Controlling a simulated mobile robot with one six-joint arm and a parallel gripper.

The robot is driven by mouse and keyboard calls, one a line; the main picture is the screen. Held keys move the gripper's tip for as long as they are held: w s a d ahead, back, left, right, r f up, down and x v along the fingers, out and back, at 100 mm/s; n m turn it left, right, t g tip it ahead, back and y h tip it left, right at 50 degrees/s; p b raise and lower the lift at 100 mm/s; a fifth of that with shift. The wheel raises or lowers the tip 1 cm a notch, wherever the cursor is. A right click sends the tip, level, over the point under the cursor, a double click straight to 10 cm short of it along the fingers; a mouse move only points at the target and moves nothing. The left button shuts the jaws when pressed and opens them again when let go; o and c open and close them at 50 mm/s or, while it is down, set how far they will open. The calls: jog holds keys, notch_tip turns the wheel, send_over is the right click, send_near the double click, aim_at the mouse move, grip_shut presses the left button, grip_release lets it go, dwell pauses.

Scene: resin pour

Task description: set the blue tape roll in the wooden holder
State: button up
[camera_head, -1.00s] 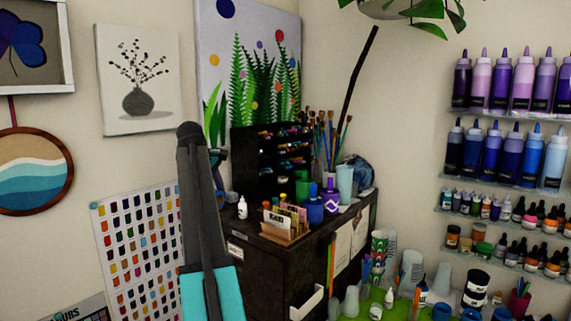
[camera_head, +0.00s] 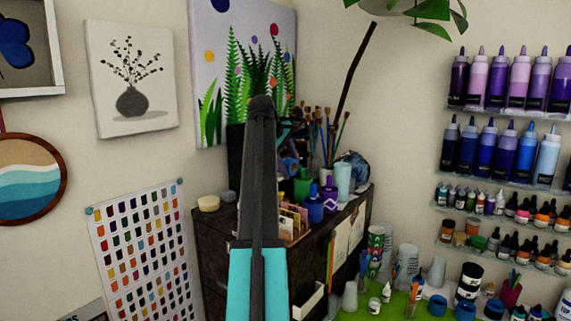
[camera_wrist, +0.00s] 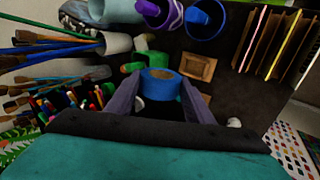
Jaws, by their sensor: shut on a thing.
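The blue tape roll (camera_wrist: 160,84) is between the two fingers of my gripper (camera_wrist: 160,105) in the wrist view, and the gripper is shut on it. Its brown core shows on top. A small square wooden piece with a recess (camera_wrist: 197,67), which looks like the wooden holder, lies on the dark cabinet top just beyond and right of the roll. The roll appears held apart from it; its exact height is unclear. In the head view my arm covers most of the gripper and the holder.
Cards in a rack (camera_wrist: 265,42) stand right of the holder. A cream round item (camera_head: 208,203) is at the left.

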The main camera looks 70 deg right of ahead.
jog(key=shift+w+f, duration=0.1)
jog(key=shift+f, duration=0.05)
jog(key=shift+f, duration=0.1)
